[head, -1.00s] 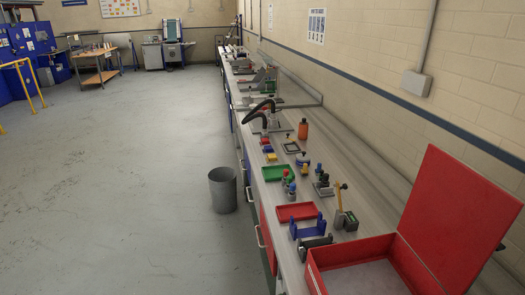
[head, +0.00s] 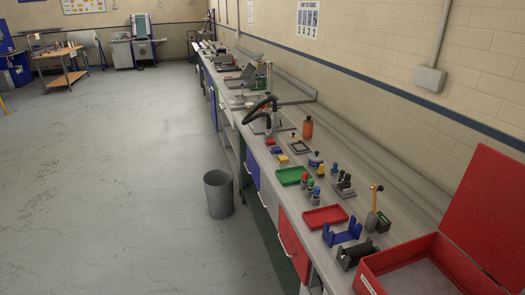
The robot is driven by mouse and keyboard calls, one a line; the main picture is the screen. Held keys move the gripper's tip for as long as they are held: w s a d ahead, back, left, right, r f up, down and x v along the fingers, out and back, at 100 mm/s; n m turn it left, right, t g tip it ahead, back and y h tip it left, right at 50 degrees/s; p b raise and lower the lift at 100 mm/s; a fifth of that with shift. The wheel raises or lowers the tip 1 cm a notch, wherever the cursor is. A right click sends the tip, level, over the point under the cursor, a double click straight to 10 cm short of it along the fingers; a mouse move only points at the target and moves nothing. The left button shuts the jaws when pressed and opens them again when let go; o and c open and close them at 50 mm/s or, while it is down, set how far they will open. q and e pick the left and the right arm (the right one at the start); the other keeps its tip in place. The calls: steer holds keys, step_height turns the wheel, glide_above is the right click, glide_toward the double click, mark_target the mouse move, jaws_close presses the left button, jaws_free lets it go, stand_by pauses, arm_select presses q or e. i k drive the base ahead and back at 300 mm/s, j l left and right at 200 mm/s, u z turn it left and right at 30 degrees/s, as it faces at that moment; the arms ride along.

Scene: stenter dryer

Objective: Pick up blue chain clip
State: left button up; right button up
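Two blue things on the long workbench (head: 400,215) could be the chain clip; I cannot tell which. One is a small blue block (head: 276,149) beside a small yellow block (head: 283,160), past the green tray. The other is a larger blue U-shaped bracket (head: 342,234), near the front edge between the red tray and a black vise-like tool (head: 357,252). Both rest on the bench top with nothing gripping them. Neither of my grippers shows in the head view.
A green tray (head: 291,175), a red tray (head: 325,217), small bottles (head: 310,187) and an orange bottle (head: 308,128) stand on the bench. An open red box (head: 378,264) is nearest. A grey bin (head: 219,193) stands before the bench. The floor at left is clear.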

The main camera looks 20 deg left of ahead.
mark_target(278, 150)
steer(key=i+j, duration=0.1)
steer(key=j, duration=0.25)
steer(key=j+u, duration=0.1)
steer(key=j, duration=0.25)
steer(key=i+j, duration=0.15)
steer(key=j, duration=0.25)
steer(key=i+j, duration=0.35)
steer(key=j, duration=0.15)
steer(key=i+j+u, duration=0.15)
steer(key=i+j, duration=0.25)
